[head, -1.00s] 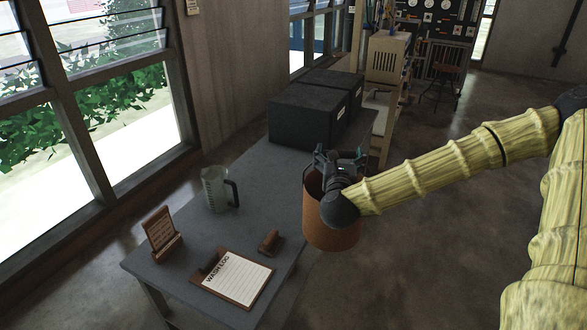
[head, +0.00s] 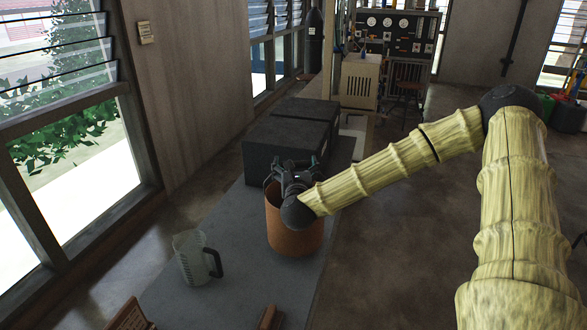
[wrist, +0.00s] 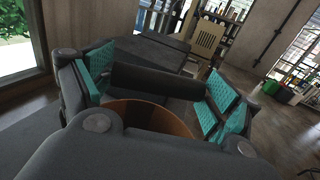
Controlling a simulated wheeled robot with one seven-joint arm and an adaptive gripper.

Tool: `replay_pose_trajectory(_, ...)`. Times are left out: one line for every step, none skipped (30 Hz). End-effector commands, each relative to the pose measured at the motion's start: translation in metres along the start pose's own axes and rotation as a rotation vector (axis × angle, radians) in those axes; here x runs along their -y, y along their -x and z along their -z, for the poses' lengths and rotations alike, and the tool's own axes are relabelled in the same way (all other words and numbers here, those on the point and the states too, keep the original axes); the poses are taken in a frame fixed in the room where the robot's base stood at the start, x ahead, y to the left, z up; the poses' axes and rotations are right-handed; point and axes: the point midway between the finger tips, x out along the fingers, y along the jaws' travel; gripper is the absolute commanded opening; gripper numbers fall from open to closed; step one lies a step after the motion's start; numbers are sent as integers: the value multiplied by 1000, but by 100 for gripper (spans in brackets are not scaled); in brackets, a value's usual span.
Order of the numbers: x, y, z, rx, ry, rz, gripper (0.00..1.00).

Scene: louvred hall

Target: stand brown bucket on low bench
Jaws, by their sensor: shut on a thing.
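The brown bucket (head: 294,230) hangs upright under my gripper (head: 297,172), at the right side of the grey low bench (head: 228,222). I cannot tell whether its base touches the bench top or is a little above it. In the wrist view the bucket's brown rim (wrist: 150,112) shows below the teal-padded fingers. My gripper (wrist: 158,82) is shut on the bucket, with a dark bar across between the pads.
Dark boxes (head: 284,145) stand on the bench behind the bucket. A clear measuring jug (head: 190,258) with a dark handle stands at its front left. A small brown block (head: 268,316) lies at the bottom edge. Bare bench top lies left of the bucket.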

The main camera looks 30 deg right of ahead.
Motion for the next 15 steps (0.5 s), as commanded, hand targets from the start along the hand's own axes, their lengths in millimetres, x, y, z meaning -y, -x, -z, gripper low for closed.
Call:
replay_pose_trajectory(1, -11, -1, 3, 1, 3, 42)
replay_pose_trajectory(1, -17, -1, 3, 1, 2, 42)
replay_pose_trajectory(2, -25, 0, 3, 1, 3, 42)
replay_pose_trajectory(2, -31, 1, 3, 1, 3, 42)
replay_pose_trajectory(3, -38, 1, 2, 1, 3, 42)
replay_pose_trajectory(3, -46, 2, 3, 1, 3, 42)
replay_pose_trajectory(3, -51, 3, 3, 1, 2, 42)
replay_pose_trajectory(3, -57, 3, 3, 2, 2, 42)
replay_pose_trajectory(4, -64, 4, 3, 2, 3, 42)
replay_pose_trajectory(4, -69, 4, 2, 1, 2, 42)
replay_pose_trajectory(4, -74, 5, 2, 1, 2, 42)
replay_pose_trajectory(4, -79, 6, 2, 0, 2, 42)
replay_pose_trajectory(3, -82, 6, 2, 1, 1, 42)
replay_pose_trajectory(3, -85, 7, 2, 1, 1, 42)
replay_pose_trajectory(3, -87, 7, 1, 1, 0, 42)
